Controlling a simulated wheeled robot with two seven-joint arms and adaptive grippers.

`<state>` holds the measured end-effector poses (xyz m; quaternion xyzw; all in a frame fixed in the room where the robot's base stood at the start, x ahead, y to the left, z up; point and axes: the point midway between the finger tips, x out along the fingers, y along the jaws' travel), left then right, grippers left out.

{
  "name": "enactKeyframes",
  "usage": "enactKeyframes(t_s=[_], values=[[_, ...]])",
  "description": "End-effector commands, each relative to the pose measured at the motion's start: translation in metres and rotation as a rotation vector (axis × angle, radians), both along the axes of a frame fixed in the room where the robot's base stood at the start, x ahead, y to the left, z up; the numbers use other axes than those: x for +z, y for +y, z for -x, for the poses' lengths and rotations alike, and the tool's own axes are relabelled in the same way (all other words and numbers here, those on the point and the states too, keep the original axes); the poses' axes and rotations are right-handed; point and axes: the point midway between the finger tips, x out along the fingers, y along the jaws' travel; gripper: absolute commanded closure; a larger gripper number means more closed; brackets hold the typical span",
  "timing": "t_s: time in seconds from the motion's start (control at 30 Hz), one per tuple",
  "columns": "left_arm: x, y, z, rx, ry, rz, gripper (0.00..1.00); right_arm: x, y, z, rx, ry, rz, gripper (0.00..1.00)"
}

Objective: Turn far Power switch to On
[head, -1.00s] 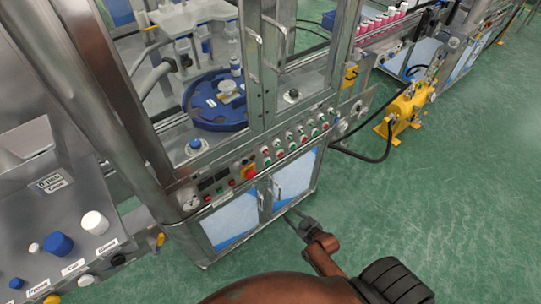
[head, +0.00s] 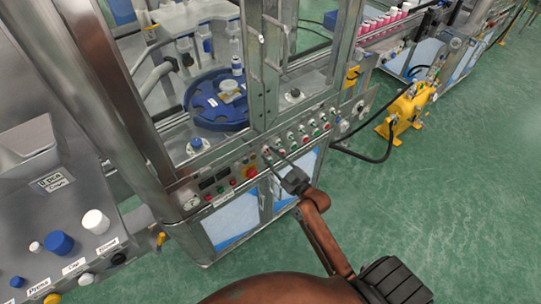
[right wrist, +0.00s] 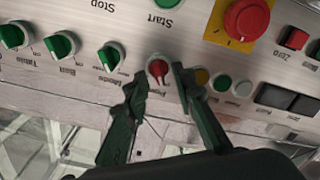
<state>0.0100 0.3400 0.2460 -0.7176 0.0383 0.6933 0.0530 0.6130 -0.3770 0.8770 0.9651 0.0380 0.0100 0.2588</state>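The red Power switch (right wrist: 157,69) shows in the right wrist view, on a metal panel that appears upside down there. Its red handle stands roughly upright in the picture, with the word Power below it. My right gripper (right wrist: 159,76) is open, with one dark finger on each side of the switch. I cannot tell if either finger touches it. In the head view my right gripper (head: 271,152) reaches the front panel of the middle machine, and its fingers partly hide the knobs there. My left gripper is not in view.
Green rotary switches (right wrist: 62,45) sit to the left of Power in the wrist view. A red emergency stop (right wrist: 246,18) on a yellow plate and small buttons (right wrist: 222,83) lie to its right. A yellow unit (head: 405,110) stands on the open green floor.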

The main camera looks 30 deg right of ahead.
Motion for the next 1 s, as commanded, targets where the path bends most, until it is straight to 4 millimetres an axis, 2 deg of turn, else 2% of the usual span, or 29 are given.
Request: enactKeyframes(t_s=[0.1, 0.37, 0.7, 1.0], values=[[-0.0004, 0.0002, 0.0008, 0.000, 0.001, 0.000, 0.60, 0.0003, 0.0006, -0.0066, 0.000, 0.000, -0.001, 0.76], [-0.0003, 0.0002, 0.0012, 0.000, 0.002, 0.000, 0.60, 0.0000, 0.0004, -0.0074, -0.001, 0.001, 0.000, 0.76], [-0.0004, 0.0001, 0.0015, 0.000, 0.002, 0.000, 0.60, 0.0001, 0.0000, -0.0071, -0.001, 0.001, 0.000, 0.99], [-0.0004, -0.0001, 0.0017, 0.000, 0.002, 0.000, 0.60, 0.0000, 0.0001, -0.0070, -0.001, 0.001, 0.000, 1.00]])
